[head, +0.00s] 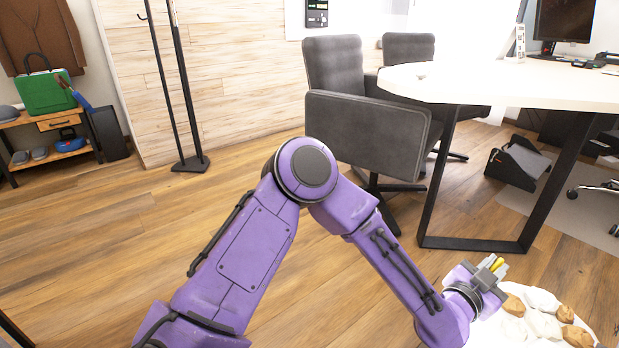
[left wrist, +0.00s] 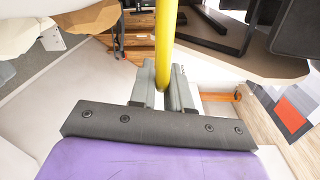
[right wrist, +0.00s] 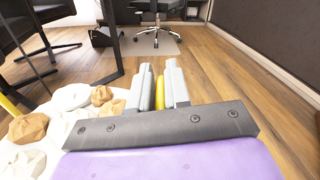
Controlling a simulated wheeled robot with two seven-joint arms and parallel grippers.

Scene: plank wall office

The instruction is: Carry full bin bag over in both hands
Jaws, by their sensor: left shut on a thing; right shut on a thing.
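The bin bag (head: 488,333) is white and sits at the lower right of the head view, cut off by the picture edge. Crumpled white and brown lumps (head: 543,326) fill its top, and they also show at the left of the right wrist view (right wrist: 28,127). My left gripper (head: 494,267) is at the bag's far left side, shut on a yellow handle (left wrist: 164,45) that runs between its fingers. My right gripper (right wrist: 158,88) is outside the head view. It is shut on another yellow handle (right wrist: 159,94), beside the lumps. The bag's underside is hidden.
A white table (head: 500,88) with black legs stands ahead to the right, with grey chairs (head: 368,130) by it. A black coat stand (head: 190,162) and a low shoe bench (head: 55,153) are at the left. Wood floor (head: 90,250) is clear at the left.

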